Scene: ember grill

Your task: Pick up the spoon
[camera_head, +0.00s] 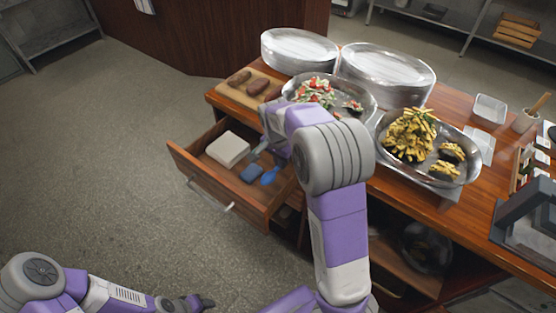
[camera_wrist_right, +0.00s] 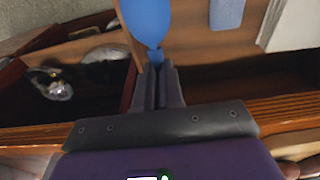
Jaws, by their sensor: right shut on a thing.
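The blue spoon (camera_head: 270,176) is at the open wooden drawer (camera_head: 195,176), near its right end in the head view. In the right wrist view, the spoon's blue bowl (camera_wrist_right: 147,18) points away from my right gripper (camera_wrist_right: 158,75). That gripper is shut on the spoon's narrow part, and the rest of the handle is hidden. In the head view my right gripper (camera_head: 262,152) reaches down into the drawer, partly hidden by my arm. My left gripper (camera_head: 200,302) is low at the bottom edge, away from the drawer; its jaw opening is unclear.
The drawer also holds a white block (camera_head: 228,149) and a blue-grey sponge-like block (camera_head: 251,173). The wooden counter (camera_head: 395,200) above carries a salad platter (camera_head: 358,92), a platter of fried-looking food (camera_head: 412,135) and clear-covered dishes (camera_head: 300,48). Open floor lies left of the drawer.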

